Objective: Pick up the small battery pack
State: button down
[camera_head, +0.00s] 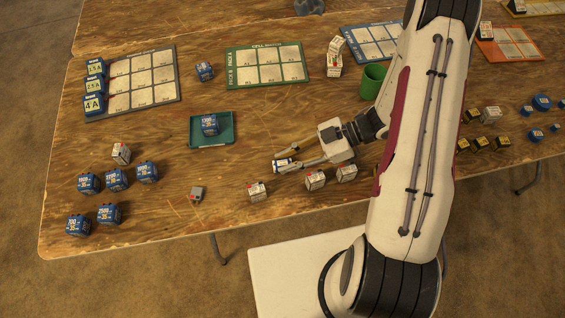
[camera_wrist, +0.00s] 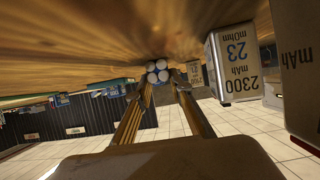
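The small battery pack (camera_head: 283,164), blue and white, is between the fingertips of my gripper (camera_head: 280,162), low over the wooden table at its middle front. In the wrist view the pack (camera_wrist: 157,70) shows as a cluster of round pale cell ends with blue between them. It sits at the tips of the two long fingers (camera_wrist: 163,83) and nearly fills the gap. I cannot tell whether both fingers press on it or whether it touches the table.
White packs stand close by, one (camera_head: 257,191) left and two (camera_head: 316,180) nearer the front edge; large ones (camera_wrist: 235,62) crowd the right of the wrist view. A teal tray (camera_head: 196,141) holds a blue pack. A green cup (camera_head: 372,82) stands behind.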

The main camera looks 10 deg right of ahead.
aim_at(288, 161)
jog(key=shift+r, duration=0.15)
dwell(0.3)
notch_tip(288, 161, up, 10)
dwell(0.8)
jog(key=shift+d, duration=0.1)
dwell(0.5)
